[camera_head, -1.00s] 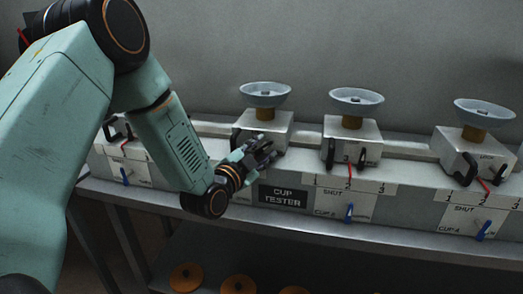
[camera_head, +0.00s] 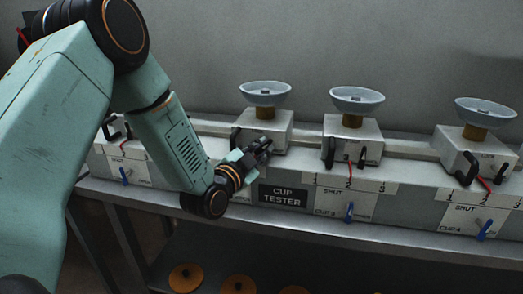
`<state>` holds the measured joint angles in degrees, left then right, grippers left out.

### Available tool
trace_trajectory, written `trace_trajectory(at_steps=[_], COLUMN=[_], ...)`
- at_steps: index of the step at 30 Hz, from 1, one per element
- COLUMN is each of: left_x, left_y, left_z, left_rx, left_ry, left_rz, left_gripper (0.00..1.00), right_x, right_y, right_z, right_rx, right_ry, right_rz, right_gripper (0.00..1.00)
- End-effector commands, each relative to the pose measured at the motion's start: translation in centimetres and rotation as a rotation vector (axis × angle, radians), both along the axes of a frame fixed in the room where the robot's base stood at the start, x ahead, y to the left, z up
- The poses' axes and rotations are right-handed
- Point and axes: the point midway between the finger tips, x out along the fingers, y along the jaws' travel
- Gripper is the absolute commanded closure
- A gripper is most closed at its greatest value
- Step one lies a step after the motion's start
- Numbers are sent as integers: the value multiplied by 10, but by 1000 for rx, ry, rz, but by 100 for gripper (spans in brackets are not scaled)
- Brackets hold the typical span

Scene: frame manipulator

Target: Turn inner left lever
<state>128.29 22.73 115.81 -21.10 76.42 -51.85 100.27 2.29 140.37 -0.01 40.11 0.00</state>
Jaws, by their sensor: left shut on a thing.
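My left gripper (camera_head: 262,149) reaches in from the left to the front of the inner left tester unit (camera_head: 280,131). Its fingers are shut on the inner left lever, which they and the wrist hide almost wholly. The unit is a grey metal box with a pale blue dish (camera_head: 265,92) on a brass-coloured neck. A black handle (camera_head: 235,137) shows at the box's left side, behind the fingers. I cannot tell the lever's angle. My right gripper is not in view.
Similar units stand to the right, with red levers (camera_head: 350,173) and blue levers (camera_head: 349,212) over numbered panels. Another unit (camera_head: 126,150) is at the left, partly behind my arm. A CUP TESTER sign (camera_head: 283,196) is near my wrist. Orange discs (camera_head: 186,277) lie below the bench.

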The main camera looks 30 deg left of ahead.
Motion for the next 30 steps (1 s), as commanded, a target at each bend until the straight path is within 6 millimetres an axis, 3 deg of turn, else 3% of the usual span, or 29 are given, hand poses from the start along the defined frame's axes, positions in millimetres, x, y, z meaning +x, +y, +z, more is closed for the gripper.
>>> trace_trajectory(at_steps=[18,30], left_x=[0,0], left_y=[-3,-3], left_z=[-5,-5], left_rx=[-472,-696], left_ry=[-111,-162], left_rz=[-2,1], left_gripper=[100,100], right_x=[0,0], right_y=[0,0], right_z=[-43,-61], right_rx=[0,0], right_ry=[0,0], right_rz=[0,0], right_gripper=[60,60])
